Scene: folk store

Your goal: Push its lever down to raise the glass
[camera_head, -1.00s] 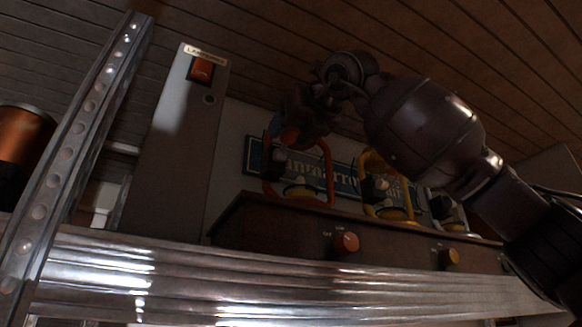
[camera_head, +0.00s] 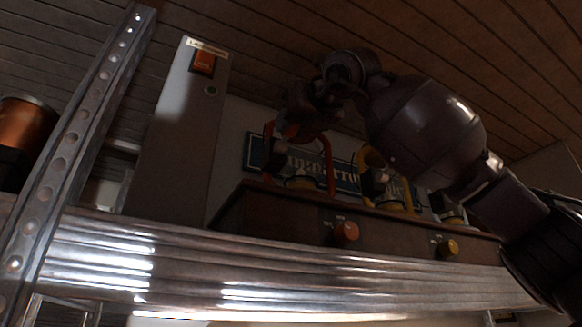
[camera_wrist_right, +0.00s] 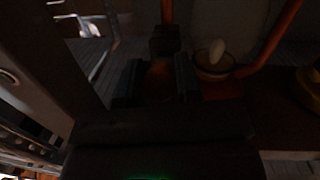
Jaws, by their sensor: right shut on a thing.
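An orange-framed lantern (camera_head: 328,165) stands upright on a brown wooden stand (camera_head: 285,213) in the head view. My right gripper (camera_head: 302,128) is at the top left of this lantern, and its fingertips are hard to see there. In the wrist view my right gripper (camera_wrist_right: 159,80) has its dark fingers shut on a dark orange part of the orange lantern; whether this is the lever cannot be told. Beside it, a pale rounded piece (camera_wrist_right: 217,50) sits in a cup. The state of the glass is unclear. My left gripper is out of view.
A yellow-framed lantern (camera_head: 365,172) and a pale lantern (camera_head: 448,207) stand to the right. A grey panel (camera_head: 178,140) with an orange switch (camera_head: 203,63) and a metal post (camera_head: 75,145) stand left.

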